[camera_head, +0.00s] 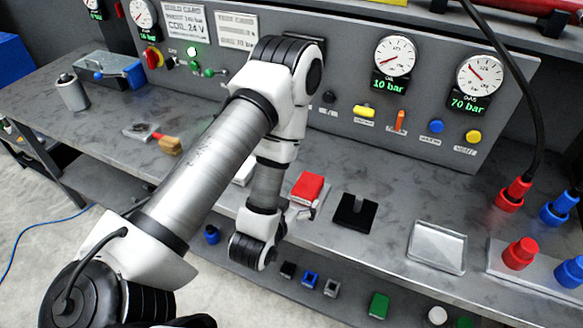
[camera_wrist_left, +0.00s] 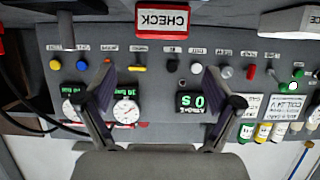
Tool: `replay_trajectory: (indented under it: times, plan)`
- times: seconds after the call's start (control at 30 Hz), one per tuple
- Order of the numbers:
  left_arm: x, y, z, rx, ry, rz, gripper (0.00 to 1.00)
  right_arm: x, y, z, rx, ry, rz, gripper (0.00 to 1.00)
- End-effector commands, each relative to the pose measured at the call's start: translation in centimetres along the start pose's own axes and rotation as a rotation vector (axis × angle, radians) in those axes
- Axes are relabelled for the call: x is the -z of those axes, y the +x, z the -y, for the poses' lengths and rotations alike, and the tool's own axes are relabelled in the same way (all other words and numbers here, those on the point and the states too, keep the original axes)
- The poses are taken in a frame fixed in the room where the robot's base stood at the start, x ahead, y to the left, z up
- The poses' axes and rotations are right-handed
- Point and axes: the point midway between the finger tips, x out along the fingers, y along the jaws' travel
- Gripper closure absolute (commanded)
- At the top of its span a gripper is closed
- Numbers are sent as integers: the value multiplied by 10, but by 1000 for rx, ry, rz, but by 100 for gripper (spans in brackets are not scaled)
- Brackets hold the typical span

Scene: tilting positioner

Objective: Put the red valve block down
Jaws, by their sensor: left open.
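The red valve block (camera_head: 309,187) sits on the grey bench in the head view, just right of my left wrist. In the left wrist view its red face with a white CHECK label (camera_wrist_left: 162,20) shows at the top edge. My left gripper (camera_head: 303,212) is partly hidden by my own wrist in the head view. My right gripper is not in view.
A black slotted fixture (camera_head: 355,213) stands right of the block, with a clear tray (camera_head: 437,247) further right. The control panel (camera_head: 340,85) with gauges and buttons rises behind. Red and blue connectors (camera_head: 519,253) stand at the right. A wooden-handled brush (camera_head: 167,143) lies at the left.

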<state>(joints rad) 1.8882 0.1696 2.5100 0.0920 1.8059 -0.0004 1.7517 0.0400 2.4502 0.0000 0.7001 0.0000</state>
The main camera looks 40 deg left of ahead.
Motion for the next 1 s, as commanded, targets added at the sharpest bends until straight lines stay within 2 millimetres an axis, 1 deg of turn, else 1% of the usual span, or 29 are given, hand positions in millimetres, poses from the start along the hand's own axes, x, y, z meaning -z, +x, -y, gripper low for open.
replay_trajectory:
  times: [0.03,0.13,0.2,0.27,0.33,0.37,0.4,0.47,0.5,0.57,0.6,0.7,0.8,1.0]
  plan:
    - [8,-11,0,0,2,6,9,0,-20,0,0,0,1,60]
    - [4,-20,0,0,1,4,9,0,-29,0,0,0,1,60]
    - [2,-23,0,0,0,3,9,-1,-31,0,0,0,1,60]
    - [-5,-24,-1,-3,2,29,9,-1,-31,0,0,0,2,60]
    - [-27,-24,-4,-14,7,121,9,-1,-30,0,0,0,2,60]
    - [-41,-25,-6,-22,12,184,9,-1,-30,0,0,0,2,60]
    - [-63,-28,-10,-33,22,287,9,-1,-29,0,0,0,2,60]
    - [-100,-40,-15,-53,44,472,9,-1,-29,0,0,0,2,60]
    - [-125,-53,-17,-68,63,601,9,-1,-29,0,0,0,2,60]
    - [-156,-76,-19,-88,93,787,9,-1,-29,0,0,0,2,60]
    - [-172,-91,-20,-99,112,897,9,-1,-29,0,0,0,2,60]
    - [-196,-124,-18,-118,152,1094,9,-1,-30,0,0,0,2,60]
    - [-204,-138,-17,-125,169,1173,9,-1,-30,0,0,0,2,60]
    - [-204,-138,-17,-124,169,1178,9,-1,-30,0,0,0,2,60]
